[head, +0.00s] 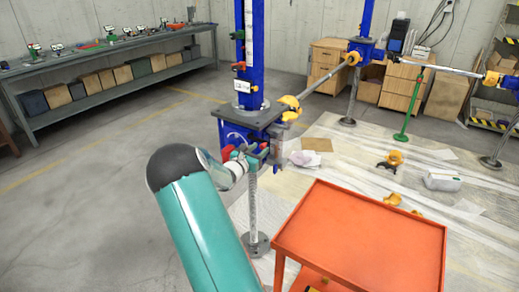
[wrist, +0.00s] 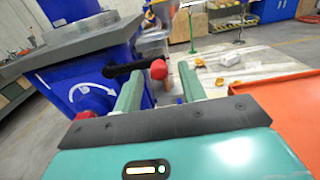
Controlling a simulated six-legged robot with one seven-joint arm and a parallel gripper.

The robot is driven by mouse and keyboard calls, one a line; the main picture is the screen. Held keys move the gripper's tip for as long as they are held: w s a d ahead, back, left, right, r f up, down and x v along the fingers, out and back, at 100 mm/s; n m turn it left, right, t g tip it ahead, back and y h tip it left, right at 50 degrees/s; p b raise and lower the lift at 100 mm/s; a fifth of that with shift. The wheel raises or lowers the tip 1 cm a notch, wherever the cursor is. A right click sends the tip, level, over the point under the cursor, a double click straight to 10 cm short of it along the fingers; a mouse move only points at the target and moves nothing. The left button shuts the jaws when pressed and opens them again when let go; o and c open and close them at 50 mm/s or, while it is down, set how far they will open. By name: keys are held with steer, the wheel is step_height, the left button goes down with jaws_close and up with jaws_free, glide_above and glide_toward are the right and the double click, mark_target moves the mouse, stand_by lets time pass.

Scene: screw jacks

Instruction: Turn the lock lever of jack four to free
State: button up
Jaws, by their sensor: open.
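A blue jack (head: 254,60) stands upright in front of me, with a grey plate (head: 247,113) and a small white label too small to read. In the wrist view, its blue housing (wrist: 125,60) bears a white curved arrow (wrist: 92,90) and a red part low on its face. A black lever with a red knob (wrist: 158,69) sticks out to the right from the housing. My gripper (wrist: 160,82) is open, with its green fingers to either side of the knob and apart from it. In the head view, my gripper (head: 254,152) is below the plate, partly hiding the housing.
An orange cart (head: 360,235) stands close on the right. A yellow-jointed brace (head: 325,80) runs from the jack to another blue post. Plastic sheeting with yellow parts covers the floor behind. A workbench (head: 110,50) lines the back left; the left floor is clear.

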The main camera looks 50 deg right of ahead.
steer(key=shift+w+d, duration=0.15)
steer(key=shift+d, duration=0.55)
jaws_close()
steer(key=shift+f, duration=0.1)
